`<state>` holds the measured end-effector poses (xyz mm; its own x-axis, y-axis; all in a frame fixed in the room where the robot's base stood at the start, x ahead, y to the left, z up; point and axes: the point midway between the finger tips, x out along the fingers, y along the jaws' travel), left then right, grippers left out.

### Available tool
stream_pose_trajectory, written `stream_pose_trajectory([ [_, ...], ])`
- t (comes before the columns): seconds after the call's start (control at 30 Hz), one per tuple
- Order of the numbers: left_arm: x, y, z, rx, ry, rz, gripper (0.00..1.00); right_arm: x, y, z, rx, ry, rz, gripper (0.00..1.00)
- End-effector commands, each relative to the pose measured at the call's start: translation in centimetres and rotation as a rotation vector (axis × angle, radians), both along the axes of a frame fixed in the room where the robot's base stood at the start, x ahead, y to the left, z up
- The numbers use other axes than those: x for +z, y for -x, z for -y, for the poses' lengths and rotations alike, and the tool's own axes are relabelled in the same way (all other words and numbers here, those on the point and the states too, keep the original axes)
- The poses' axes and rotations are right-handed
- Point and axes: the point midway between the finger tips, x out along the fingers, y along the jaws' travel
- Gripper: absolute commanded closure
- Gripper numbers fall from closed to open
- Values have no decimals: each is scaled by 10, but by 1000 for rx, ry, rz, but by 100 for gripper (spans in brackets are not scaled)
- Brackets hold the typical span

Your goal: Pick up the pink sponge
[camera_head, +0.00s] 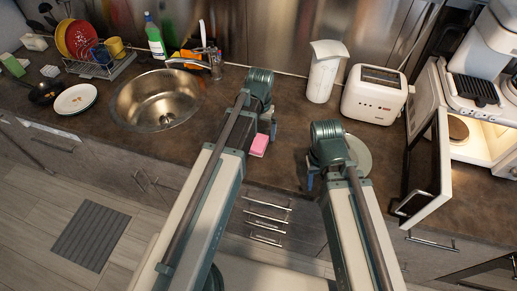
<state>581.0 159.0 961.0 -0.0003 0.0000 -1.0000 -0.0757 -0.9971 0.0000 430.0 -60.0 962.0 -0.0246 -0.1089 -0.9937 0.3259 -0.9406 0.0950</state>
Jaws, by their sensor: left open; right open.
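The pink sponge (259,145) lies on the dark countertop near its front edge, in the middle of the head view. My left gripper (271,128) is open and points down just behind the sponge and slightly to its right; whether it touches the sponge cannot be told. Its arm hides part of the counter to the left. My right gripper (311,180) is open and empty, low over the counter's front edge to the right of the sponge. Its wrist partly hides it.
A round plate (359,155) lies beside my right wrist. At right, a microwave door (429,172) hangs open over the counter. A sink (157,101) and a dish rack (99,65) are at left.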

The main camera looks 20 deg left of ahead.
Motion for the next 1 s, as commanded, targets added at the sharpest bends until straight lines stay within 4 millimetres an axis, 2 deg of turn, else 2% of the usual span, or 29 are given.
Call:
stream_pose_trajectory([
  [0.27, -9, 1, -1, 0, 0, 0, 0, -9, 0, 0, 0, 0, 0, 50],
  [0.6, -49, 2, -5, -1, 0, 0, 0, -49, 0, 0, 0, 0, 0, 50],
  [0.93, -51, 2, -5, 0, 0, 0, 0, -51, 0, 0, 0, 0, 0, 50],
  [1.0, -51, 2, -5, 0, 0, 0, 13, -51, 0, 0, 0, 0, 0, 50],
])
